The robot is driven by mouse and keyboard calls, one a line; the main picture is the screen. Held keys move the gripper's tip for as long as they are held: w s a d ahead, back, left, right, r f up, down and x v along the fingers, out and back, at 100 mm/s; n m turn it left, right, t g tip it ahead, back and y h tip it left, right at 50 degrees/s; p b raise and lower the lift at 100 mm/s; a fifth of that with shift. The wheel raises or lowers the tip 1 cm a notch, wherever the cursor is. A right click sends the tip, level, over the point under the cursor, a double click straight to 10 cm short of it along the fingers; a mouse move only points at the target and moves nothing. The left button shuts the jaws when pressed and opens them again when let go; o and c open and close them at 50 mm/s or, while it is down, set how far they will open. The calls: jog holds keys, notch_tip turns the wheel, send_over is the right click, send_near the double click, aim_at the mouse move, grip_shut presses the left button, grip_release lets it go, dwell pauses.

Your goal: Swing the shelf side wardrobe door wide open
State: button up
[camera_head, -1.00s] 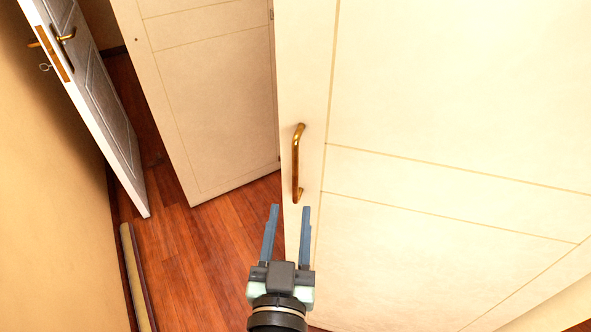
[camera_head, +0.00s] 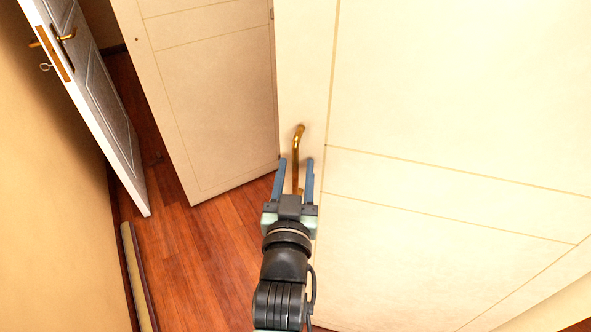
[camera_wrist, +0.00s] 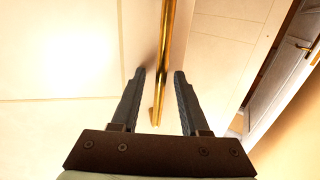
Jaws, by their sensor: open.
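The near wardrobe door (camera_head: 440,110) is a cream panel filling the right of the head view. Its brass bar handle (camera_head: 298,142) stands upright near the door's left edge. My gripper (camera_head: 296,160) is open, with its two blue-grey fingers on either side of the handle's lower part. In the wrist view the handle (camera_wrist: 163,70) runs between the open fingers (camera_wrist: 158,73), with a gap on each side. The lower end of the handle is partly hidden by my gripper in the head view.
Another cream wardrobe door (camera_head: 215,100) stands swung out at the left, behind the near door. A white room door (camera_head: 95,100) stands ajar at the far left. A rolled item (camera_head: 138,275) lies by the left wall. Wooden floor (camera_head: 205,260) is clear between.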

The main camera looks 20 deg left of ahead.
grip_shut()
dwell(1.3)
